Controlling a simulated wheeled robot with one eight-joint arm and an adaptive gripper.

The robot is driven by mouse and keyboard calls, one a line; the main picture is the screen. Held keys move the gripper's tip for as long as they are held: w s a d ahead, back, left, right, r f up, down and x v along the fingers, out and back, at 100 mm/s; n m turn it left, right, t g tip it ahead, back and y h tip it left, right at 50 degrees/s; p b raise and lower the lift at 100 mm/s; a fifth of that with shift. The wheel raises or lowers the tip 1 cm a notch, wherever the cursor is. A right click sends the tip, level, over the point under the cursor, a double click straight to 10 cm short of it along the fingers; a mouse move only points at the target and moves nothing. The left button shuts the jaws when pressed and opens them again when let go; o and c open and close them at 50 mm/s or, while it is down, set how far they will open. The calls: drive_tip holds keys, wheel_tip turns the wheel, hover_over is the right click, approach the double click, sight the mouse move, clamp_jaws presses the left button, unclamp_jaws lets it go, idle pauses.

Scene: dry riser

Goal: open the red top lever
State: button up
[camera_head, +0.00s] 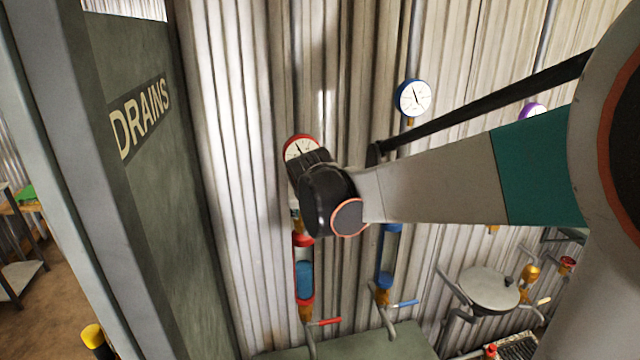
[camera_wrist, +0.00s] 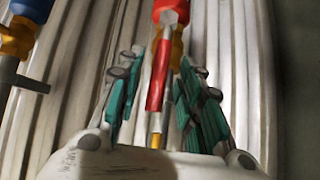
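The red top lever (camera_wrist: 158,78) shows in the wrist view as a red bar hanging below an orange valve body (camera_wrist: 177,48). My gripper (camera_wrist: 163,72) has its teal fingers apart, one on each side of the lever. Gaps show between the lever and both fingers; I cannot tell whether either touches it. In the head view my wrist covers the upper part of the red line, so the top lever and my fingers are hidden there. The red gauge (camera_head: 300,147) shows above my wrist, and the red-ended sight tube (camera_head: 304,275) below it.
A lower red lever (camera_head: 325,321) sits under the tube. The blue line (camera_head: 388,250), with its gauge (camera_head: 413,98) and lower lever (camera_head: 405,303), stands to the right. A green DRAINS panel (camera_head: 150,180) stands at the left. Corrugated wall (camera_head: 235,120) lies behind.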

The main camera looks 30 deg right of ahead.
drive_tip(key=v, duration=1.1)
drive_tip(key=shift+s+f, duration=0.2)
drive_tip(key=shift+f, duration=0.1)
drive_tip(key=s+a+f+n+y+b, duration=0.1)
drive_tip(key=s+a+f+n+b, duration=0.1)
drive_tip(key=s+f, duration=0.4)
drive_tip(key=s+a+f+n+y+b, duration=0.1)
drive_tip(key=s+a+f+n+b, duration=0.1)
drive_tip(key=s+a+f+b, duration=0.3)
drive_tip(key=s+a+f+n+g+y+b, duration=0.1)
drive_tip(key=s+a+f+b, duration=0.2)
drive_tip(key=s+f, duration=0.4)
wheel_tip(320, 180, down, 3)
drive_tip(key=shift+a+f+n+y+b, duration=0.3)
drive_tip(key=shift+n+y+b, duration=0.1)
drive_tip(key=shift+b, duration=0.1)
